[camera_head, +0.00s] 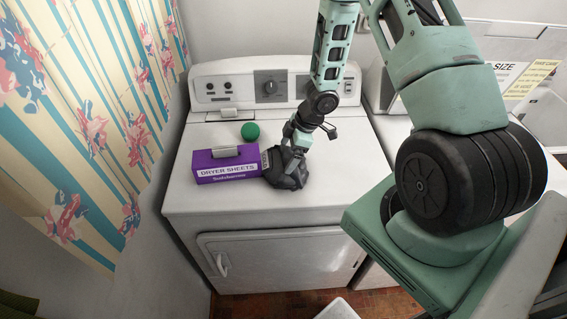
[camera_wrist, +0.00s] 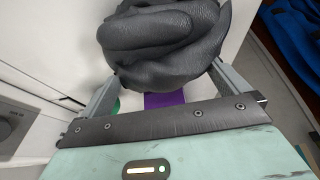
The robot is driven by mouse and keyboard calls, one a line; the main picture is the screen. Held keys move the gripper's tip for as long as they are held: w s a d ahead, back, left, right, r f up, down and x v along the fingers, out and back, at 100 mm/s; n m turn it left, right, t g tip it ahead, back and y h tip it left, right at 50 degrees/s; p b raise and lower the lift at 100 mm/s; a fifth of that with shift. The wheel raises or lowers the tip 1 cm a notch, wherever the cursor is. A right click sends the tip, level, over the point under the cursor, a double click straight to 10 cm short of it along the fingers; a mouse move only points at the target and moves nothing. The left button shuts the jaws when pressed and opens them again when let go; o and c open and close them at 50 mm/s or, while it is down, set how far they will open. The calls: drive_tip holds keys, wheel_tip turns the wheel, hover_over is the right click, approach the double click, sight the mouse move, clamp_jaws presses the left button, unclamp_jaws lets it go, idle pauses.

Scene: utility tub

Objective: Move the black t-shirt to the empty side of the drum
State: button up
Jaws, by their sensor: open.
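The black t-shirt (camera_head: 287,174) lies in a crumpled bundle on the dryer's white top, right beside a purple dryer sheets box. My gripper (camera_head: 294,147) is over the bundle, pointing down, with its jaws open. In the wrist view the shirt (camera_wrist: 165,35) fills the space ahead of the open fingers, which stand at either side of its near part. Whether the fingers touch the cloth cannot be told. The inside of a drum is not visible; the dryer's front door (camera_head: 280,262) looks shut.
The purple dryer sheets box (camera_head: 228,171) stands left of the shirt, with a green ball (camera_head: 250,131) behind it. The control panel (camera_head: 268,88) runs along the back. The dryer top's right part is mostly clear. Blue material (camera_wrist: 295,40) shows beyond an edge in the wrist view.

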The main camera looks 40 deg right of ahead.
drive_tip(key=shift+s+a, duration=0.1)
drive_tip(key=c, duration=1)
drive_tip(key=shift+a, duration=0.1)
drive_tip(key=c, duration=0.4)
drive_tip(key=shift+s+a+r, duration=0.1)
drive_tip(key=shift+s, duration=0.05)
